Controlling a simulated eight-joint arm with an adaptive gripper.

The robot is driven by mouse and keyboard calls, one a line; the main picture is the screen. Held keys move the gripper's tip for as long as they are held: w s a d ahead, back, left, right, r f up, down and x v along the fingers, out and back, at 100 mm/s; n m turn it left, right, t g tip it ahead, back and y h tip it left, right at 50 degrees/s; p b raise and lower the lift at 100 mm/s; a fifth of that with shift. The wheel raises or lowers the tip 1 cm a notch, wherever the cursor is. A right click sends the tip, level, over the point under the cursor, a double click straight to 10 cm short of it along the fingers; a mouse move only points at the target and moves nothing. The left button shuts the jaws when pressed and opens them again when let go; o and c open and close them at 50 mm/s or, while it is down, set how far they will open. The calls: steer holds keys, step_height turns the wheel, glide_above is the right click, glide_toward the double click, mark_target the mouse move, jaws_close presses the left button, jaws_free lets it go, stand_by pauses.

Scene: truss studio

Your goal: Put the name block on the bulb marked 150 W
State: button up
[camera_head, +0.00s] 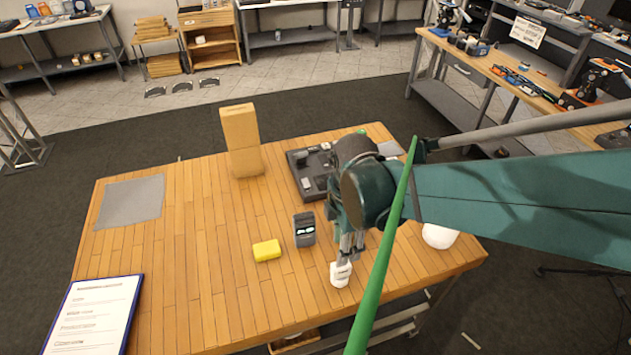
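My gripper (347,249) points down over the front right of the wooden table, its grey fingers close together. A small white piece (340,274) with a faint dark mark is at the fingertips; I cannot tell if it is gripped, or if it is the name block. A rounded white thing (440,236), perhaps a bulb, shows at the right table edge, partly hidden by my arm. No 150 W marking is readable. My arm and a green bar hide much of the table's right side.
On the table (215,265) are a yellow block (266,250), a dark grey device (304,230), a tall tan block (241,140), a black tray (306,180), a grey cloth (131,201) and a clipboard (95,315). The left middle of the table is clear.

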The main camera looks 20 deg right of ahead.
steer(key=shift+r, duration=0.3)
stand_by(0.6)
step_height(320, 180, up, 14)
steer(key=w+m+t, duration=0.1)
steer(key=m+t, duration=0.6)
steer(key=m, duration=1.1)
steer(key=shift+w+a, duration=0.15)
steer(key=shift+a, duration=0.1)
steer(key=shift+f, duration=0.2)
step_height(320, 180, down, 10)
steer(key=b, duration=1)
